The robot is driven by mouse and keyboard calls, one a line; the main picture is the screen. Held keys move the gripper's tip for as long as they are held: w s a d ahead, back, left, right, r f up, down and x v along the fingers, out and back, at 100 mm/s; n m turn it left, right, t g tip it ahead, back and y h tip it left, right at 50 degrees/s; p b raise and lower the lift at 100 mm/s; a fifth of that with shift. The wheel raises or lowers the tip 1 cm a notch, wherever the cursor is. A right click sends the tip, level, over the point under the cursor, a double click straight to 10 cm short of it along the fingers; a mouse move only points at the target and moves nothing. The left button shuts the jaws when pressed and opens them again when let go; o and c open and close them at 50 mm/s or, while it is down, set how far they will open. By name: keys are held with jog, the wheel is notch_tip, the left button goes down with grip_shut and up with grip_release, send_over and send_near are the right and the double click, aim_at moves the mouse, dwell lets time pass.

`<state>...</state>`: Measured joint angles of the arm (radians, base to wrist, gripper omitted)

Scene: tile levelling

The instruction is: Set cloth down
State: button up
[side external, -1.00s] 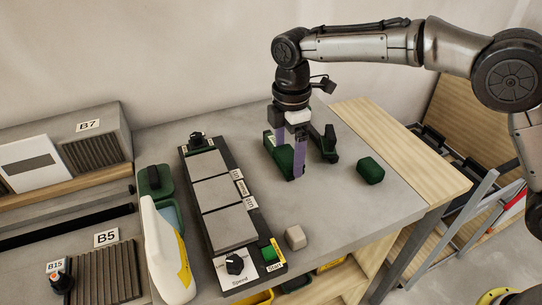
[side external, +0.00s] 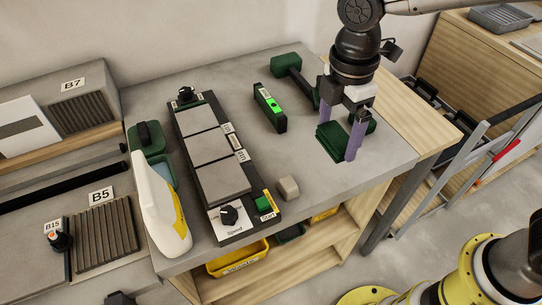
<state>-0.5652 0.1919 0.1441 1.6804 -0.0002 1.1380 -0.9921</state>
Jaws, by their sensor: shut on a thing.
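The cloth (side external: 331,146) shows as a dark green, layered, folded pad at the right of the grey worktop. My gripper (side external: 339,141) points down with its two purple fingers on either side of the cloth and is shut on it. The cloth is low, at or just above the worktop; I cannot tell whether it touches. The fingers hide part of it.
A level (side external: 270,108) with a lit green display and a dark green mallet (side external: 287,63) lie left of my gripper. Another green piece (side external: 371,120) is partly hidden behind it.

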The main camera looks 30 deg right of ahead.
jog(key=shift+s+a+r, duration=0.1)
jog(key=shift+a+r, duration=0.05)
jog(key=w+a+f, duration=0.4)
jog(key=w+a, duration=0.1)
jog(key=w, duration=0.3)
send_over(270, 161)
jog(key=f, duration=0.5)
jog(key=shift+s+d, duration=0.1)
jog(key=shift+s, duration=0.1)
jog(key=shift+w+f, duration=0.25)
jog(key=shift+f, duration=1.55)
jog(key=shift+f, duration=0.2)
jog(key=o, duration=1)
